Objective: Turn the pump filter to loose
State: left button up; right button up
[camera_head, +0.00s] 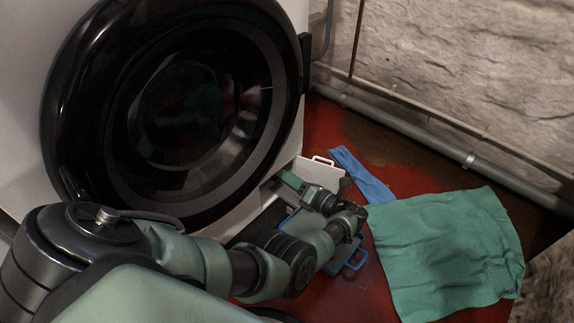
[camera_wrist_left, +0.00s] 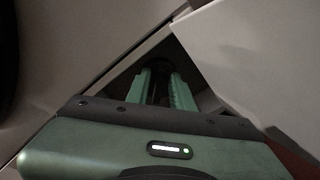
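The washing machine (camera_head: 225,222) stands at the left with its black round door (camera_head: 190,100) shut. A small white flap (camera_head: 325,174) at its lower front corner is swung open. My left gripper (camera_head: 284,178) reaches into the low opening there. In the left wrist view its two green fingers (camera_wrist_left: 162,88) point into a dark recess between pale panels, with a dark gap between them. The pump filter cannot be made out; the recess is too dark to tell whether the fingers touch or grip it. My right gripper is in neither view.
A tray with a blue handle (camera_head: 352,262) is on the red floor below my left wrist. A blue cloth (camera_head: 362,176) and a large green cloth (camera_head: 448,252) lie to the right. A grey pipe (camera_head: 420,132) runs along the stone wall.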

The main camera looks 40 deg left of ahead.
pick_arm(q)
grip_shut()
jog(key=shift+n, duration=0.4)
jog(key=shift+s+r+n, duration=0.1)
jog(key=shift+s+n, duration=0.05)
jog(key=shift+n, duration=1.05)
jog(key=shift+s+n, duration=0.2)
jog(key=shift+n, duration=1.7)
jog(key=shift+o, duration=2.2)
grip_release()
